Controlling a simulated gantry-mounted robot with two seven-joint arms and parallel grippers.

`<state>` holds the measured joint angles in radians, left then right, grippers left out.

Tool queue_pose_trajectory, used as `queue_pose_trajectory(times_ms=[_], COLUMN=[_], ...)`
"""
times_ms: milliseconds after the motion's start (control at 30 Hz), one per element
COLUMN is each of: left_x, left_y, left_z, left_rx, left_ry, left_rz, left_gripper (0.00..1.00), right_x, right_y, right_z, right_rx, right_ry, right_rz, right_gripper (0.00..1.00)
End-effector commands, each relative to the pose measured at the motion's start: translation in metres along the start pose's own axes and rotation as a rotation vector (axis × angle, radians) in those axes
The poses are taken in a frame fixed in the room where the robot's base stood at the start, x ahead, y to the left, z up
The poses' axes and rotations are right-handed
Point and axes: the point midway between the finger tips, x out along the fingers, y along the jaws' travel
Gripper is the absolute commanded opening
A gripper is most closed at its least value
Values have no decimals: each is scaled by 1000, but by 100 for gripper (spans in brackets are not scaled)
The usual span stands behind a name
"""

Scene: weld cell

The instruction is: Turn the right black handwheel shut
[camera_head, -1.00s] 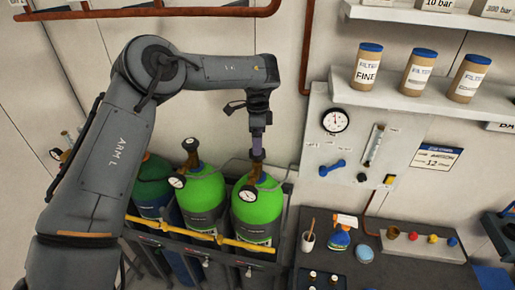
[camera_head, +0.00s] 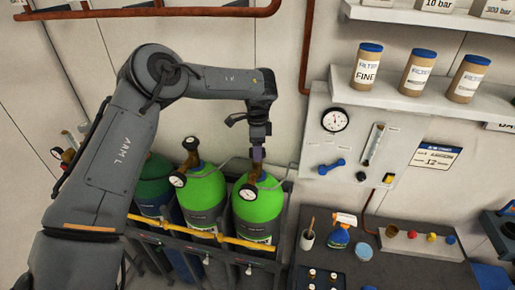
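My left gripper (camera_head: 257,157) points straight down over the valve of the right bright green cylinder (camera_head: 258,212). Its fingers meet the top of the brass valve (camera_head: 255,174). The right black handwheel is hidden at the fingertips, and I cannot tell whether the fingers are closed on it. The middle green cylinder (camera_head: 203,195) has its black handwheel (camera_head: 190,144) in plain view on its valve. My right gripper is not in view.
A pressure gauge (camera_head: 248,192) sits beside the right valve. A yellow bar (camera_head: 215,237) crosses the cylinders' front. A wall panel (camera_head: 340,150), a shelf (camera_head: 420,95) and a bench with a spray bottle (camera_head: 339,236) are to the right.

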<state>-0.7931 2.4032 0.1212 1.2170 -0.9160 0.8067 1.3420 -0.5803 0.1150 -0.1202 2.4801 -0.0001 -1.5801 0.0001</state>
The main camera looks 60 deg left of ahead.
Motion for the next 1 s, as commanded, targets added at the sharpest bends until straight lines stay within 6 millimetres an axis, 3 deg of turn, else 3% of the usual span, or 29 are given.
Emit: queue_pose_trajectory(times_ms=[100,467,1000], left_x=[0,0,-1], left_y=[0,0,0], left_z=[0,0,0], left_rx=[0,62,501], left_ry=[0,-2,-8], left_rz=[0,-1,0], left_gripper=[32,32,32], right_x=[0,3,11], right_y=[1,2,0], right_z=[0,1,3], right_rx=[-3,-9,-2], right_ry=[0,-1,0], right_rz=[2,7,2], right_gripper=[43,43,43])
